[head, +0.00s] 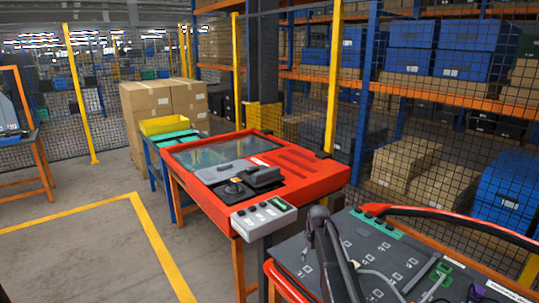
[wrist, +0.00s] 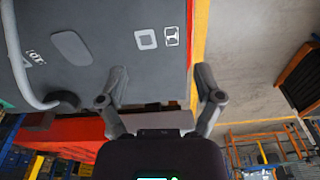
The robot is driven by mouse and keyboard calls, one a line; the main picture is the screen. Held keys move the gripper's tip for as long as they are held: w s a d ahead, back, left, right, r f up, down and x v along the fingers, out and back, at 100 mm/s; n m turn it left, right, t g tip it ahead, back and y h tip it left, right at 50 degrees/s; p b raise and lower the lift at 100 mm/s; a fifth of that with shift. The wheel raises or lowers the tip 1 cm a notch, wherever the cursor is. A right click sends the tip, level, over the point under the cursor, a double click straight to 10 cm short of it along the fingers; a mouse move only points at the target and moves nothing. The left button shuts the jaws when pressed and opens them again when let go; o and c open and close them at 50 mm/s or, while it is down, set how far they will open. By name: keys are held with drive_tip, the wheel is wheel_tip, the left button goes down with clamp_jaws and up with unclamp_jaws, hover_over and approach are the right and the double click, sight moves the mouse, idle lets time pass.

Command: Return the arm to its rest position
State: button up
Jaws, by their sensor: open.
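My gripper (wrist: 161,92) shows in the wrist view with its two dark grey fingers spread apart and nothing between them. A grey panel (wrist: 110,35) with printed white marks and a curved grey handle (wrist: 22,70) lies beyond the fingers. I cannot tell whether a finger touches it. In the head view a grey panel (head: 390,246) with white marks and a red rim is at the lower right. A dark jointed shape (head: 332,240) stands in front of it; I cannot tell whether it is part of my arm.
A red-topped table (head: 290,168) with a grey device and a button box (head: 264,216) stands at the middle. Cardboard boxes (head: 150,108) and a yellow bin (head: 164,125) are behind it. A mesh fence (head: 290,60) and shelves close off the right. Marked floor (head: 90,255) at the left is clear.

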drive_tip(key=s+m+g, duration=0.1)
drive_tip(key=s+m, duration=0.5)
drive_tip(key=s, duration=1.9)
drive_tip(key=shift+d+h, duration=0.2)
drive_tip(key=shift+h, duration=0.2)
